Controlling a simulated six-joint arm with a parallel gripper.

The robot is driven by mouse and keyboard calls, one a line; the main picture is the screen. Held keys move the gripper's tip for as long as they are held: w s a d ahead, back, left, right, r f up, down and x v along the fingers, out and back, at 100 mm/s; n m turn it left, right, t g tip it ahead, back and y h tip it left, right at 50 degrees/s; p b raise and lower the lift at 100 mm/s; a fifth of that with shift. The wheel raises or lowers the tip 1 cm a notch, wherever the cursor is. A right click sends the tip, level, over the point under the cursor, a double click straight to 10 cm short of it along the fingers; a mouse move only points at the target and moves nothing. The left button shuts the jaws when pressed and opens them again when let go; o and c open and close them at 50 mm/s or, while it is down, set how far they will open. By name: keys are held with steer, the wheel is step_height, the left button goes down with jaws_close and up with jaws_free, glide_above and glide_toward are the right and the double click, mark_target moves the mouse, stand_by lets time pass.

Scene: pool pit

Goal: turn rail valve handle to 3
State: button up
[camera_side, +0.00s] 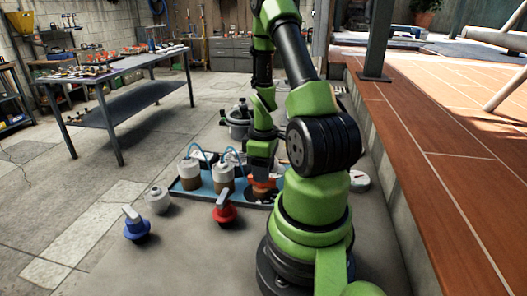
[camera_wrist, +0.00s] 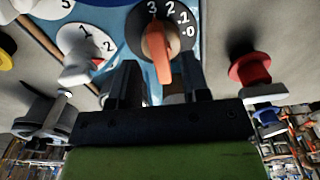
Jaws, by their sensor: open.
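An orange handle (camera_wrist: 160,52) sits on a dark round dial (camera_wrist: 136,32) marked 3, 2, 1 and 0, on a blue base. Its upper end lies near the 3 and 2, but I cannot tell the exact reading. My gripper (camera_wrist: 157,76) is open, with one finger on each side of the handle's lower end in the wrist view. Contact cannot be made out. In the side view my gripper (camera_side: 262,165) is lowered over the orange valve (camera_side: 262,187) on the blue tray (camera_side: 188,191), and partly hides it.
A white handle (camera_wrist: 78,68) on a white dial is beside the orange one. A red valve (camera_side: 224,208), a blue valve (camera_side: 136,224) and a grey-white jar (camera_side: 158,200) stand on the floor. White jars (camera_side: 221,172) with blue tubes stand on the tray. A workbench (camera_side: 120,68) is behind left.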

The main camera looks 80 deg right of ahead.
step_height(320, 180, up, 8)
stand_by(0.4)
